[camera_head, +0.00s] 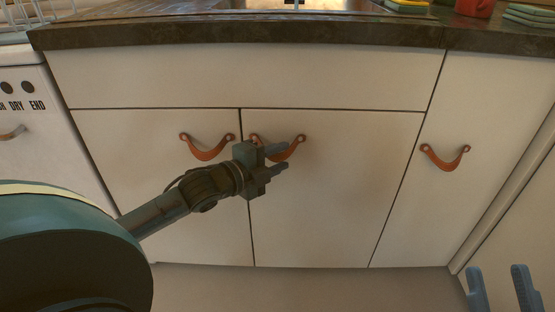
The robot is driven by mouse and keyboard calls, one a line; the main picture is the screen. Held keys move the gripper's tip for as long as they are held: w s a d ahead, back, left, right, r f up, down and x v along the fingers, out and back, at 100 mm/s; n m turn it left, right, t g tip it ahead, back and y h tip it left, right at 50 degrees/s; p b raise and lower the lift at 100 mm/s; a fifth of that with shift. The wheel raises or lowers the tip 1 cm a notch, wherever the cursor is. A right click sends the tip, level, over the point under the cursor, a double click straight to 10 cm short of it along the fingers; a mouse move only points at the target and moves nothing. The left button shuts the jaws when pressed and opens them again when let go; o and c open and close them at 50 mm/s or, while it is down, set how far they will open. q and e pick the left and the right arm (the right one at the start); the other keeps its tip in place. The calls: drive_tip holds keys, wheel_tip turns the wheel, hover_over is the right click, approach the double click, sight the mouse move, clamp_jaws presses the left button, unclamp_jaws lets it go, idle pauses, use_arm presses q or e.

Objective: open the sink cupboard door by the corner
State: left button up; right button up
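Below the sink (300,4) are two cream doors side by side, a left door (150,180) and a right door (335,200) towards the corner. Both look shut. The left door has a curved brown leather pull (207,154). The right door's leather pull (298,146) is partly hidden by my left gripper (284,157). Its two fingers are apart, one above the other, at the pull's low middle. I cannot tell whether they touch the strap. My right gripper (502,285) is open and empty at the bottom right, well away from the doors.
Another cream door (445,190) with a leather pull (445,158) stands to the right, by the corner with side cabinets (515,190). A white appliance (40,140) is at the left. A dark worktop edge (250,34) runs above. The floor (300,288) before the doors looks clear.

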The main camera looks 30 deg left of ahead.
use_arm(q)
drive_tip(key=shift+c, duration=0.4)
clamp_jaws()
